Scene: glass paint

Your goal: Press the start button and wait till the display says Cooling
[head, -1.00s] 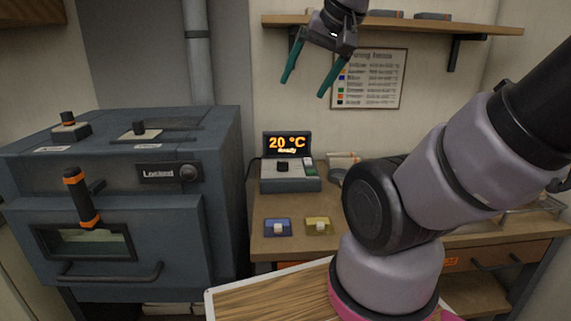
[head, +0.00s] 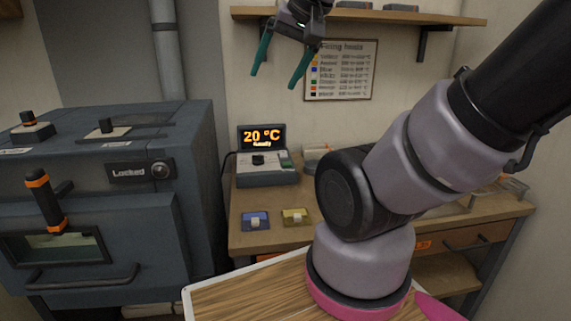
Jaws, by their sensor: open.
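The control box (head: 267,170) stands on the wooden bench, with a dark knob and a small green button (head: 285,160) on its top right. I take the green one to be the start button, but its label is too small to read. The display (head: 262,137) behind it reads "20 °C" in orange, with a smaller word below that looks like "Ready". My gripper (head: 272,80) is open and empty, with its two teal fingers pointing down in the air above the display, in front of the wall. It touches nothing.
A grey kiln (head: 110,190) at the left has a "Locked" panel (head: 140,172) and an orange-and-black handle. A blue tile (head: 256,221) and a yellow tile (head: 296,217) lie on the bench (head: 240,240) in front of the control box. A shelf (head: 390,15) and a chart (head: 341,70) are above.

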